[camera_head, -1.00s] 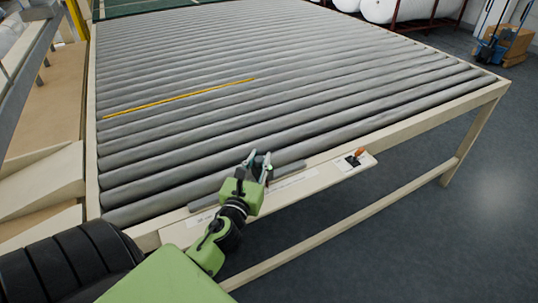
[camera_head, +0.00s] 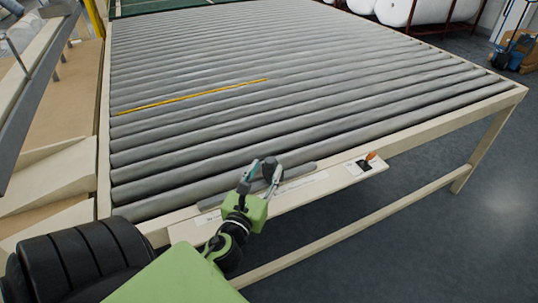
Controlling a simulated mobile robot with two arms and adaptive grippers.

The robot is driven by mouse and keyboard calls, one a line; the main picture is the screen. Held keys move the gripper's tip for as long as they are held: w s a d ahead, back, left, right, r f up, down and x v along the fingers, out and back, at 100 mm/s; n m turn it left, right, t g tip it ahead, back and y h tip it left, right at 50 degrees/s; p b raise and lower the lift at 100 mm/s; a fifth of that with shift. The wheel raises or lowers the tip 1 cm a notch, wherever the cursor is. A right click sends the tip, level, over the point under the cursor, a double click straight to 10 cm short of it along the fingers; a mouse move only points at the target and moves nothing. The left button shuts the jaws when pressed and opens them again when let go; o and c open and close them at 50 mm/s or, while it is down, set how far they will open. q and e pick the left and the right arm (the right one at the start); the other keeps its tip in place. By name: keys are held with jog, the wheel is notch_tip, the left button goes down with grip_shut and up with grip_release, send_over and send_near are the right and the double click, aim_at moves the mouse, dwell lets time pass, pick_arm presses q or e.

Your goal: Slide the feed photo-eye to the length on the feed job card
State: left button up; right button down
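My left gripper (camera_head: 264,171) reaches over the near edge of the roller table, at a grey rail (camera_head: 299,170) fixed along that edge. Its two fingers stand apart around a small dark part (camera_head: 269,162) at the rail, perhaps the photo-eye. I cannot tell whether the fingers press on it. A pale strip with faint markings (camera_head: 301,185) lies along the rail, too small to read. I cannot make out a feed job card. My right gripper is out of view.
Grey rollers (camera_head: 330,85) fill the table, with a yellow strip (camera_head: 190,97) along one. A black switch plate with an orange knob (camera_head: 367,160) sits right of the rail. Pale panels (camera_head: 55,185) stand at left. Dark floor at front right is clear.

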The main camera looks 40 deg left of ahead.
aim_at(268, 165)
pick_arm(q)
jog(key=shift+v, duration=1.5)
